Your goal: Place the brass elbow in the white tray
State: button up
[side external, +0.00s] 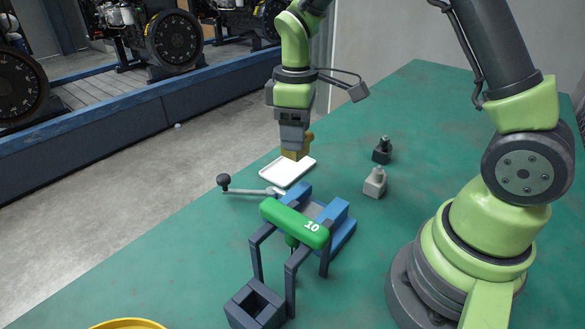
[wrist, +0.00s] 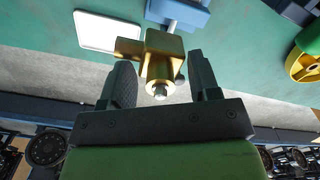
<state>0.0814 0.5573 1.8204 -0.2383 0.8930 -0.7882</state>
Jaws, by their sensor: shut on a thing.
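The brass elbow (side external: 296,153) is a blocky gold piece with a side arm, held below my gripper (side external: 293,142). In the wrist view, the elbow (wrist: 163,48) sits between the two dark fingers of my gripper (wrist: 162,66), which is shut on it. The white tray (side external: 283,173) is a flat, shallow, empty-looking rectangle on the green table. In the side view, the elbow overlaps the tray's far edge; I cannot tell its height above it. In the wrist view, the white tray (wrist: 92,31) lies up and left of the elbow, partly behind its side arm.
A blue vise (side external: 341,219) with a lever handle (side external: 250,190) stands close to the tray's near side. A green block marked 10 (side external: 290,220) rests over a dark stand. Two small fittings, grey (side external: 375,183) and dark (side external: 382,151), stand to the right. A yellow round rim (side external: 128,323) is nearest.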

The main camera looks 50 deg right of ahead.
jog(key=w+d+f, duration=0.2)
jog(key=w+d, duration=0.5)
jog(key=w, duration=0.2)
jog(key=shift+d+f, duration=0.25)
jog(key=shift+f, duration=0.05)
notch_tip(320, 180, down, 10)
jog(key=shift+d+r, duration=0.1)
jog(key=o, duration=1.1)
